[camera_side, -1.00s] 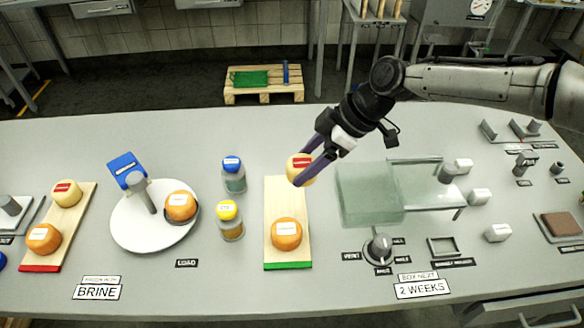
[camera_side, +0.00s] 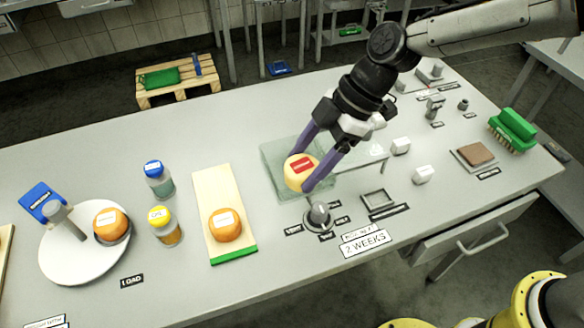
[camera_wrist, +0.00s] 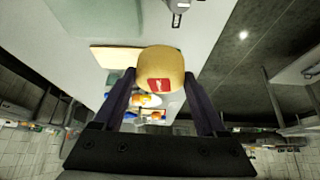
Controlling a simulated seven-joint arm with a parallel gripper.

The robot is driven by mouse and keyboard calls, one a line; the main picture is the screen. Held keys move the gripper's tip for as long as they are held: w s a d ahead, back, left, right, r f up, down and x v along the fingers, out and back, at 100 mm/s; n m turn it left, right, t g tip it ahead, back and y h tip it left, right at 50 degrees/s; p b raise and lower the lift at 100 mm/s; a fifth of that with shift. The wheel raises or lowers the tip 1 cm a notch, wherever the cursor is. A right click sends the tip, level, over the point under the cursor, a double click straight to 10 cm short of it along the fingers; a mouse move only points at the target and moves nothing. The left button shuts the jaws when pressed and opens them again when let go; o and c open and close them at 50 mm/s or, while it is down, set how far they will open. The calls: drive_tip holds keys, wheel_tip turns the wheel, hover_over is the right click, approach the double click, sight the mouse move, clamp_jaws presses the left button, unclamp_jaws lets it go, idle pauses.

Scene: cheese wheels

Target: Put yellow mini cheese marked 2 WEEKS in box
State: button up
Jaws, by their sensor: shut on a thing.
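A yellow mini cheese (camera_side: 297,178) with a red label is held between the purple fingers of my gripper (camera_side: 308,172). In the side view it is in front of the glass box (camera_side: 270,160), near the knob, and appears raised above the table. In the wrist view the cheese (camera_wrist: 160,62) sits between the fingertips of my gripper (camera_wrist: 160,85), its red label facing the camera. The label's writing is too small to read. The clear box is partly hidden behind the cheese and fingers. A sign reading 2 WEEKS (camera_side: 365,244) stands at the table's front edge.
A dark knob (camera_side: 319,216) stands just in front of the box. A wooden board (camera_side: 214,187) with an orange cheese (camera_side: 225,225) lies to the left. Two bottles and a white round plate (camera_side: 75,265) stand further left. Small white blocks (camera_side: 422,174) are to the right.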

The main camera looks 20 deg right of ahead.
drive_tip(key=s+d+r+m, duration=0.1)
drive_tip(key=s+d, duration=0.1)
drive_tip(key=d, duration=0.8)
drive_tip(key=shift+m+t, duration=0.3)
drive_tip(key=shift+t, duration=0.1)
drive_tip(key=w+a+f, duration=0.2)
drive_tip(key=w, duration=0.2)
drive_tip(key=w+a+f, duration=0.2)
drive_tip(key=w+f, duration=0.1)
drive_tip(key=w+a+f, duration=0.2)
drive_tip(key=w+f, duration=0.1)
drive_tip(key=w, duration=0.1)
drive_tip(key=shift+w+a, duration=0.1)
drive_tip(key=shift+w, duration=0.2)
drive_tip(key=shift+w+a+f, duration=0.3)
drive_tip(key=shift+w+f, duration=0.1)
drive_tip(key=shift+f, duration=0.2)
drive_tip(key=shift+w+f, duration=0.1)
drive_tip(key=shift+f, duration=1.45)
drive_tip(key=shift+f, duration=0.1)
drive_tip(key=o, duration=1.4)
drive_tip(key=shift+f, duration=0.1)
